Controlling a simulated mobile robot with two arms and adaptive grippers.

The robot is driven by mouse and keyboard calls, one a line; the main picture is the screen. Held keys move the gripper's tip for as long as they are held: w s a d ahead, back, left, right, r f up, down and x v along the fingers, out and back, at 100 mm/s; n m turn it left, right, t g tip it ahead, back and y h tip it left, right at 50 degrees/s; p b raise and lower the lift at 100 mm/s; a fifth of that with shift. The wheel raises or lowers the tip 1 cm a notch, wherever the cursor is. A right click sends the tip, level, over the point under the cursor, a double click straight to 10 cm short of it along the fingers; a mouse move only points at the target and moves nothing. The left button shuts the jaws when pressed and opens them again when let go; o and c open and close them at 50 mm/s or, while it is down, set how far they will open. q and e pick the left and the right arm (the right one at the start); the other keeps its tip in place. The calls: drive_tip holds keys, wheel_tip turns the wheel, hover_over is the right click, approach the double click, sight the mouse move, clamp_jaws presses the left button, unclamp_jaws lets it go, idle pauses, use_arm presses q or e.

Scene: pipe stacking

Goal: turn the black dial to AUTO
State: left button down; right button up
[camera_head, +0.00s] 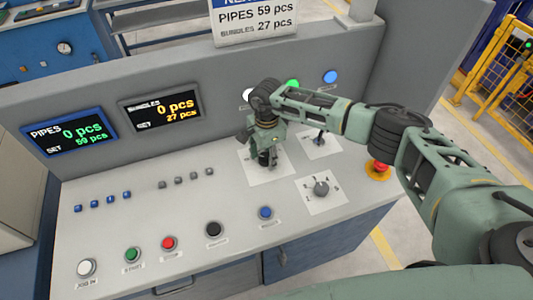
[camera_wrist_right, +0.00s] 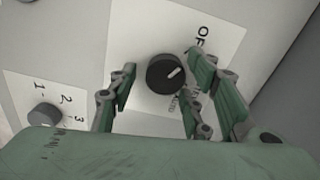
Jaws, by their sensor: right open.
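The black dial (camera_wrist_right: 165,73) sits on a white label plate (camera_wrist_right: 150,32) in the right wrist view. Its white mark points toward the upper right of that view. Letters reading "OF" show above right of it, and smaller lettering lies below right, partly hidden by a finger. My right gripper (camera_head: 267,157) is over this plate in the head view and hides most of the dial there. In the wrist view the right gripper's fingers (camera_wrist_right: 160,92) are apart, on either side of the dial, with nothing held. My left gripper is not in view.
A grey numbered knob (camera_head: 321,188) is on a neighbouring plate, and a small lever (camera_head: 319,138) stands behind it. A red emergency button (camera_head: 379,167) is at the right. Push buttons line the front, including a black one (camera_head: 214,230). Two displays (camera_head: 160,106) stand behind.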

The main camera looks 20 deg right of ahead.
drive_tip(key=c, duration=1.1)
